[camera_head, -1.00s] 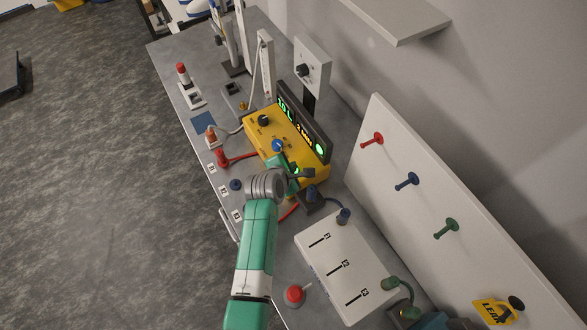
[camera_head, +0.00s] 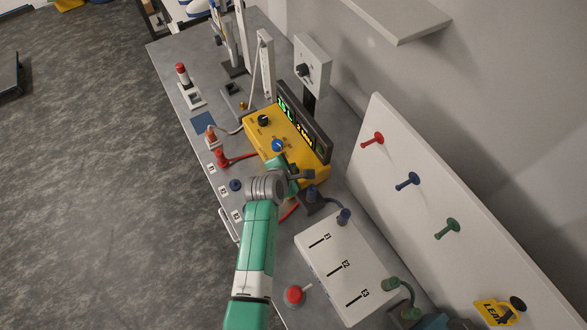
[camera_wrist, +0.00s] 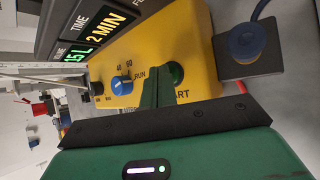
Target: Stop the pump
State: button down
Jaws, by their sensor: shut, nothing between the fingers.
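The yellow pump control box (camera_head: 302,168) stands on the bench, with a black display panel (camera_head: 304,126) along its back. In the wrist view the box (camera_wrist: 200,45) shows a blue knob (camera_wrist: 122,85) with RUN beside it and a dark green button (camera_wrist: 176,73) near a partly hidden label ending in "ART". The panel reads "2 MIN" under TIME. My gripper (camera_wrist: 157,72) is shut and empty, its fingertips over the box face beside the green button. I cannot tell whether they touch it. In the head view my gripper (camera_head: 290,172) is at the box's front edge, partly hidden by my wrist.
A white box with slots (camera_head: 345,265) and a red button (camera_head: 294,295) are at the near side. A dark block with a blue plug (camera_wrist: 246,42) stands beside the yellow box. A pegboard (camera_head: 420,205) stands at right. A red-topped lamp (camera_head: 186,82) is farther back.

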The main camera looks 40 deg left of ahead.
dwell(0.3)
jog(key=shift+r+p, duration=0.8)
jog(key=shift+p, duration=0.15)
notch_tip(320, 180, up, 5)
jog(key=p, duration=0.5)
jog(key=shift+r, duration=0.1)
dwell(0.3)
